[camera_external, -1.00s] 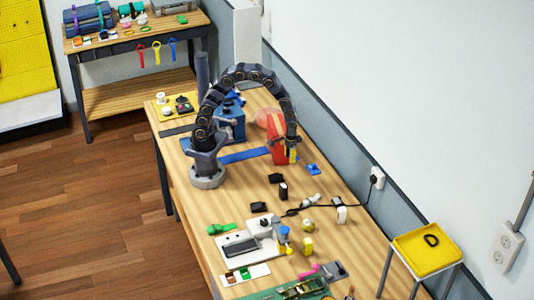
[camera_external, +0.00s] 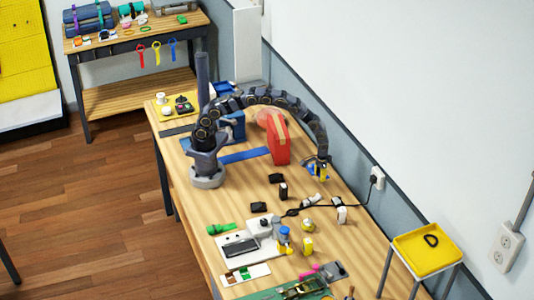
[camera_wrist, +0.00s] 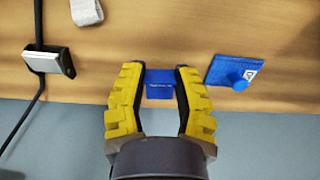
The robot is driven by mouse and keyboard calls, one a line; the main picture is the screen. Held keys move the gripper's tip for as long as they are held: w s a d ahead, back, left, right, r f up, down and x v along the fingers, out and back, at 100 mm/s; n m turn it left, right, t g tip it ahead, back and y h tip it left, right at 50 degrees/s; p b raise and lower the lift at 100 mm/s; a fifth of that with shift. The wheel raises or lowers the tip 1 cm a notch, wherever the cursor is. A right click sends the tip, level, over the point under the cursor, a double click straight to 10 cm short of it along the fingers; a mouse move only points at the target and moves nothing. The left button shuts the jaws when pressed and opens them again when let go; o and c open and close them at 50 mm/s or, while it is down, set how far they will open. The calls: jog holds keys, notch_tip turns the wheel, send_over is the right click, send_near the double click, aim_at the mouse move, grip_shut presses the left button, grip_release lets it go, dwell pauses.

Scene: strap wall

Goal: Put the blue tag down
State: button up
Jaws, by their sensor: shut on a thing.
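The blue tag (camera_wrist: 160,84) sits between the yellow-and-black fingers of my gripper (camera_wrist: 160,80) in the wrist view, and the jaws are shut on it. It is a small flat blue piece with faint dark lettering. In the external view my gripper (camera_external: 318,171) is low over the wooden table near its wall-side edge, right of the red case. I cannot tell whether the tag touches the tabletop. A blue plate with a round blue knob (camera_wrist: 232,73) lies just right of my gripper in the wrist view, apart from the held tag.
The red case (camera_external: 278,140) stands left of my gripper. A black cable with a black-and-white block (camera_wrist: 45,58) lies left in the wrist view, near a grey-white strap end (camera_wrist: 86,11). The wall is close beside the table edge. Bare wood surrounds the blue plate.

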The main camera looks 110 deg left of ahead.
aim_at(320, 185)
jog(key=shift+w+f, duration=0.15)
jog(key=shift+f, duration=1.6)
jog(key=o, duration=0.8)
jog(key=shift+f, duration=0.1)
